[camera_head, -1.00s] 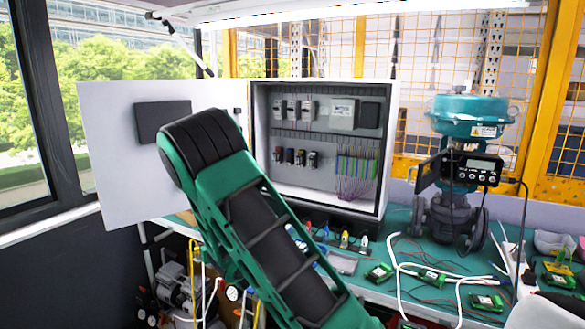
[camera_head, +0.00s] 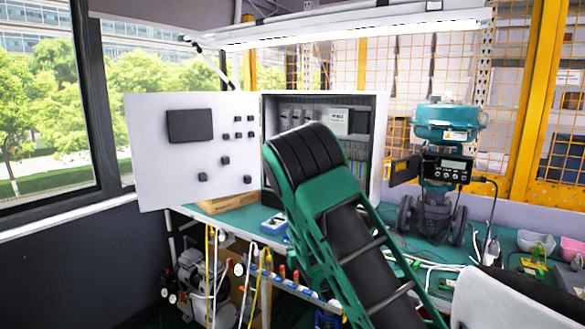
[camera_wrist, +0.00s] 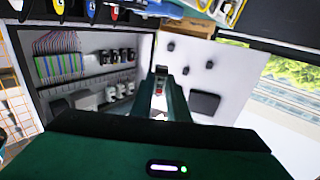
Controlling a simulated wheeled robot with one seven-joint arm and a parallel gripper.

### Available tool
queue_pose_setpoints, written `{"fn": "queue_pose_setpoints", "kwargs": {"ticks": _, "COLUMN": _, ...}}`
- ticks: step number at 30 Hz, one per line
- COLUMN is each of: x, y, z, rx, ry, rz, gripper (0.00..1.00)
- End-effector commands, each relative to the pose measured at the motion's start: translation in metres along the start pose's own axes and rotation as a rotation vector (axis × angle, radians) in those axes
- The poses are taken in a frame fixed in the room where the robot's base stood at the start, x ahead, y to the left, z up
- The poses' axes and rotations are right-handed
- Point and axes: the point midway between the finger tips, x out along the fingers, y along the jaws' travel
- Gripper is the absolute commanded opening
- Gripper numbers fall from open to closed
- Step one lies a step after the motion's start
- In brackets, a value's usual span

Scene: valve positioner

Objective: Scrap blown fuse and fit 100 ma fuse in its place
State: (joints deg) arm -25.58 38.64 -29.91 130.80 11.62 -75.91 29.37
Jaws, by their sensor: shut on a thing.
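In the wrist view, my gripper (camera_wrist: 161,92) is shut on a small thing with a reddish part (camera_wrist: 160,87). I cannot tell which fuse it is, or read any marking. The view is upside down and shows the open cabinet (camera_wrist: 40,40) to the left of the fingers, apart from them. Inside it are a row of dark-topped holders (camera_wrist: 120,56) and a row of paler modules (camera_wrist: 115,92). In the head view, my arm covers much of the cabinet (camera_head: 380,125), and my gripper is hidden behind it.
The cabinet door (camera_head: 150,140) stands open at the left. A teal valve with a positioner (camera_head: 447,165) stands right of the cabinet.

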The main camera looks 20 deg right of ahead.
Motion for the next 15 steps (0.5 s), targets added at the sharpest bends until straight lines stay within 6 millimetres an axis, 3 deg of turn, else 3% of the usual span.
{"fn": "queue_pose_setpoints", "kwargs": {"ticks": 15, "x": 0.001, "y": -0.018, "z": 0.005, "rx": -0.001, "ry": -0.002, "rz": -0.020, "gripper": 0.00}}
